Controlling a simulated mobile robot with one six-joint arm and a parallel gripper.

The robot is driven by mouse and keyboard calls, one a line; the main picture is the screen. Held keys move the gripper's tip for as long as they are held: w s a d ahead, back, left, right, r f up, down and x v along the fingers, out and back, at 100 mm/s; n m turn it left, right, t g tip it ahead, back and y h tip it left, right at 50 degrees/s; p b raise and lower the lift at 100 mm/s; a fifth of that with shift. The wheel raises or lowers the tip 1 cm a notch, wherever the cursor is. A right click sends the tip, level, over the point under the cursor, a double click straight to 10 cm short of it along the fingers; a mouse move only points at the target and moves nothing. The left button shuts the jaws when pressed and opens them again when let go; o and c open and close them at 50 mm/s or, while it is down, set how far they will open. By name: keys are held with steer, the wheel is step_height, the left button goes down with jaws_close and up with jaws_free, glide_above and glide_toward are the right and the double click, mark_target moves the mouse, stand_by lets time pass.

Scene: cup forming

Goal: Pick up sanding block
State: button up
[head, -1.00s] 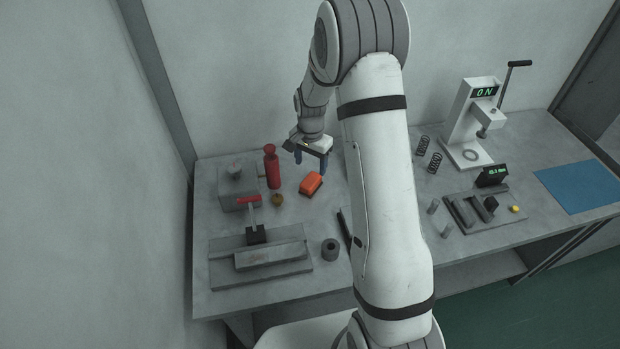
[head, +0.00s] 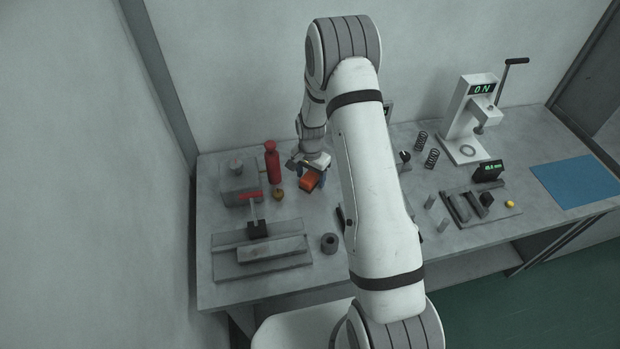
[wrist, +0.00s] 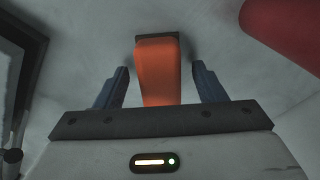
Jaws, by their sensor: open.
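The sanding block (head: 309,181) is orange with a dark edge and lies on the grey workbench near the red bottle. My gripper (head: 311,174) is down at the block, partly covering it in the head view. In the wrist view the block (wrist: 158,72) stands between the two blue fingers of my open gripper (wrist: 159,85), with a visible gap on each side. The near end of the block is hidden behind the gripper body.
A red bottle (head: 272,163) stands just left of the block, with a small brown round object (head: 278,194) below it. A press (head: 466,130) stands at the right.

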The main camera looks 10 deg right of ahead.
mark_target(311, 175)
steer(key=shift+c, duration=0.4)
steer(key=c, duration=1.1)
step_height(311, 175, up, 10)
steer(key=shift+r+b, duration=0.1)
steer(key=shift+b, duration=1.1)
